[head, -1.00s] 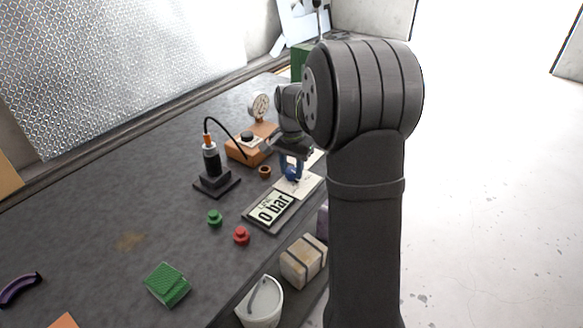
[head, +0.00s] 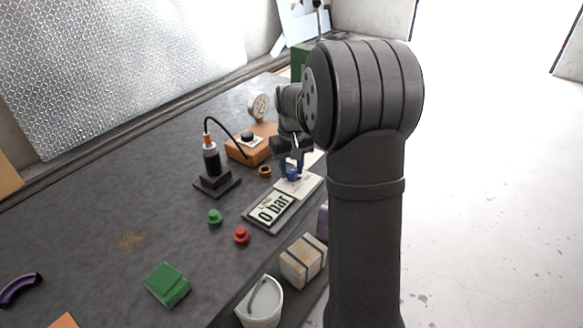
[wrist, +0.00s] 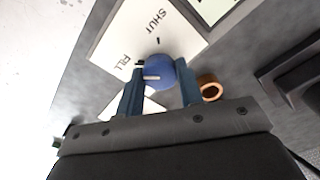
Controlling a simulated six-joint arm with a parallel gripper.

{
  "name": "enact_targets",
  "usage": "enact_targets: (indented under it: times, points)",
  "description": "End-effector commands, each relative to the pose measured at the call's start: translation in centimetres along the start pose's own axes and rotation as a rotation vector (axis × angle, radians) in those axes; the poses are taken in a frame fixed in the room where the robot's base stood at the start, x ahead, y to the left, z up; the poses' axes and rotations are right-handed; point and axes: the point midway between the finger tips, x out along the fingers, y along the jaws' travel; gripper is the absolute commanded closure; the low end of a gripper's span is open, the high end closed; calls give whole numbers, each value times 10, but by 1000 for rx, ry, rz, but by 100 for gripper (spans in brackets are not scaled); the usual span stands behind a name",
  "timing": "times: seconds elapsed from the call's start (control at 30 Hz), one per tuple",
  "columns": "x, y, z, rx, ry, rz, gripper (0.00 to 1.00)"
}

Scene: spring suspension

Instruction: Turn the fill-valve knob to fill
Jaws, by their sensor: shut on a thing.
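The fill-valve knob is blue and round; it shows in the wrist view (wrist: 161,72) and partly in the head view (head: 291,174). It sits on a white label plate (wrist: 110,42) printed SHUT and FILL. A pale line on the knob points left in the wrist view, close to the FILL side and away from the SHUT mark. My gripper (wrist: 162,82) has one finger on each side of the knob and is shut on it. The display (head: 271,208) reads 0 bar.
A copper-coloured ring (wrist: 210,88) lies close beside my right-hand finger. An orange box with a black knob (head: 250,148), a black-and-orange cylinder on a stand (head: 212,165), a green button (head: 215,217) and a red button (head: 241,235) stand nearby.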

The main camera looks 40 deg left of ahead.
Motion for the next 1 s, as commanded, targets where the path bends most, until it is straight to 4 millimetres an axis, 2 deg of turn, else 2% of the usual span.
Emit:
enact_targets:
  times: [0.33,0.83,0.87,0.93,0.97,1.0]
  points:
    - [-1,0,0,-122,2,0,89]
    - [-1,0,0,-138,2,1,89]
    - [-1,0,0,-138,2,1,62]
    - [-1,0,0,-138,2,1,49]
    - [-1,0,0,-138,2,0,45]
    - [-1,0,0,-138,1,0,45]
